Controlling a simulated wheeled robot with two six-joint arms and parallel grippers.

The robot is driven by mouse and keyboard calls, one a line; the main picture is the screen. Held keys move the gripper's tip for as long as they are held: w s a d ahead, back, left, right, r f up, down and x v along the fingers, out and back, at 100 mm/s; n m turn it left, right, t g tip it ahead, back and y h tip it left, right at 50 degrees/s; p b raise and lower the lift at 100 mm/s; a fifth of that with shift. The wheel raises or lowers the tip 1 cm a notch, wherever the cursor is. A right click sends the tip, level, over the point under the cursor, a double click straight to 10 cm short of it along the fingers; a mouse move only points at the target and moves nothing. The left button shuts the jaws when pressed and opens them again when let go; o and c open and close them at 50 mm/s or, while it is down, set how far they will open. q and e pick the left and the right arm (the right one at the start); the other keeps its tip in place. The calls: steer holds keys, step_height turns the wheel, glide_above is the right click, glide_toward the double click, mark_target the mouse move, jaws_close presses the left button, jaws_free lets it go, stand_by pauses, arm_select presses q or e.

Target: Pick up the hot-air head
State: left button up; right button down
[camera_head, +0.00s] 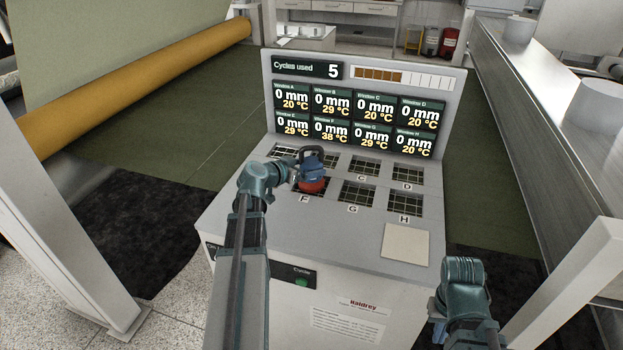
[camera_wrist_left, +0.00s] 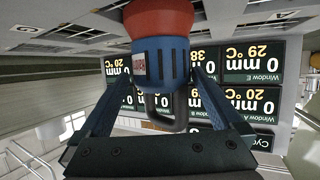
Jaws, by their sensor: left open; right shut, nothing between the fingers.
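The hot-air head (camera_head: 313,172) has a blue body, a dark handle and a red lower end. It stands over the grid window marked F on the console. My left gripper (camera_head: 303,160) is open at the head's upper part. In the left wrist view the head (camera_wrist_left: 160,65) appears upside down, its handle between the two spread fingers of my left gripper (camera_wrist_left: 158,82). I cannot tell whether either finger touches it. My right gripper (camera_head: 438,312) is low at the right front of the console, partly hidden by its arm, shut and empty.
The console top (camera_head: 355,235) has several grid windows and a pale square sheet (camera_head: 405,243) at front right. A display panel (camera_head: 358,105) rises behind it. A yellow roller (camera_head: 130,90) lies at left, a metal rail (camera_head: 540,130) at right.

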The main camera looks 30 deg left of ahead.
mark_target(317, 164)
arm_select(q)
steer(key=shift+w, duration=0.2)
steer(key=b+x, duration=0.1)
steer(key=x, duration=0.4)
steer(key=shift+w+a+b, duration=0.1)
steer(key=shift+w+b, duration=0.1)
steer(key=shift+b, duration=0.15)
steer(key=shift+s+r, duration=0.1)
jaws_close()
